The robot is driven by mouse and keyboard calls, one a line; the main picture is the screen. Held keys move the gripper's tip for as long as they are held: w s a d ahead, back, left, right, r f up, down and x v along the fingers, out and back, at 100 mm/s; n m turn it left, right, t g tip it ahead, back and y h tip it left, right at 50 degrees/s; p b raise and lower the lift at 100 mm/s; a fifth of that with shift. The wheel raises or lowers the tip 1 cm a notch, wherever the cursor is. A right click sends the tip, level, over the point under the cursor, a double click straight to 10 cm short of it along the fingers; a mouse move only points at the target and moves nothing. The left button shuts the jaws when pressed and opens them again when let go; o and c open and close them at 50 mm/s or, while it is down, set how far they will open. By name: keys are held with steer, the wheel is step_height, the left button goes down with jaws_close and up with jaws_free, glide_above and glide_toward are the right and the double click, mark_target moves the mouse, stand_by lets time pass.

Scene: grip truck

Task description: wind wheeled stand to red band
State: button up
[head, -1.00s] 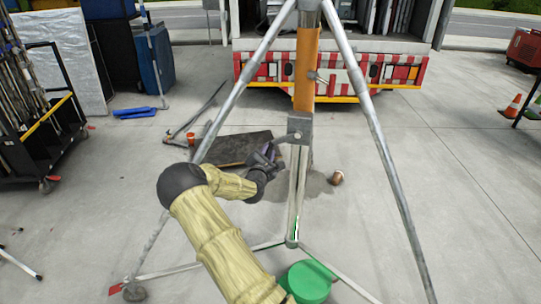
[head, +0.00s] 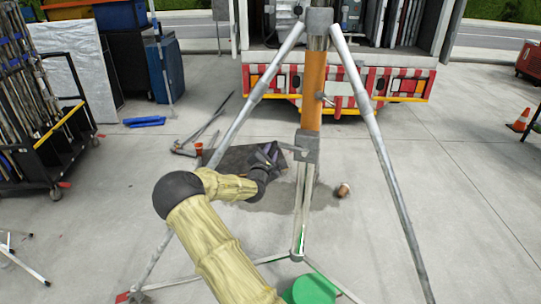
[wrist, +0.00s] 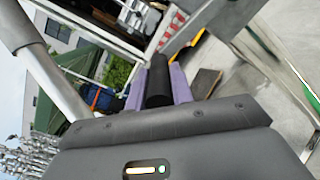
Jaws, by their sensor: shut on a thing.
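The wheeled stand (head: 372,125) stands upright in front of me in the head view, with grey splayed legs and an orange centre column (head: 311,90). A grey crank housing (head: 307,148) sits low on the column. My gripper (head: 272,156) is just left of the housing. In the wrist view, my gripper's purple pads (wrist: 158,88) are shut on a black cylindrical handle (wrist: 157,85), seemingly the stand's crank handle. The crank arm is mostly hidden. I cannot make out a distinct red band on the column.
A truck with a red and white striped tail (head: 400,85) is behind the stand. A loaded cart (head: 45,130) is at left, a traffic cone (head: 519,118) at right. A dark mat (head: 245,158) and a brown cup (head: 343,190) lie on the floor. Right-hand concrete is mostly clear.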

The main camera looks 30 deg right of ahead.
steer(key=shift+w+a+r, duration=0.1)
steer(key=shift+r, duration=0.15)
steer(key=r+p, duration=0.1)
steer(key=s+d+r+p, duration=0.1)
steer(key=r, duration=0.2)
steer(key=shift+s+d+r+p, duration=0.2)
steer(key=shift+s+d+p, duration=0.05)
steer(key=shift+p, duration=0.15)
steer(key=shift+r, duration=0.1)
steer(key=s+d+r+p, duration=0.1)
steer(key=s+d+r, duration=0.1)
steer(key=r, duration=0.1)
steer(key=shift+s+d+p, duration=0.2)
steer(key=shift+d+p, duration=0.05)
steer(key=shift+p, duration=0.15)
steer(key=shift+f, duration=0.1)
